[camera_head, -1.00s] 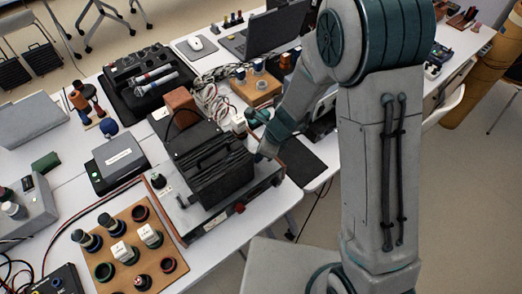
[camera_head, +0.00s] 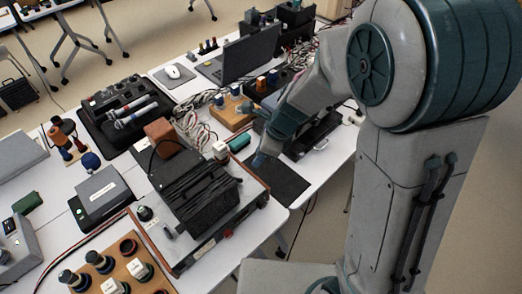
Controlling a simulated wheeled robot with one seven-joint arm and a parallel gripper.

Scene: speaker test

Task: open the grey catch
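I cannot make out the grey catch for sure. A small pale fitting (camera_head: 322,143) shows on the front of a low black case (camera_head: 306,132) at the right of the table. A small grey piece (camera_head: 168,232) sits on the left part of the wood-edged test unit (camera_head: 212,238), beside its ribbed black block (camera_head: 205,198). My gripper (camera_head: 260,160) points down between the test unit and the low black case, near a dark mat (camera_head: 280,185). Its fingers are small and partly merged with the background, so their opening is unclear. I see nothing held.
A teal object (camera_head: 239,142) and a white block (camera_head: 221,150) stand close to the left of my gripper. Cables (camera_head: 196,125), a wooden block with knobs (camera_head: 232,114) and an open laptop (camera_head: 246,55) lie behind. The dark mat is bare.

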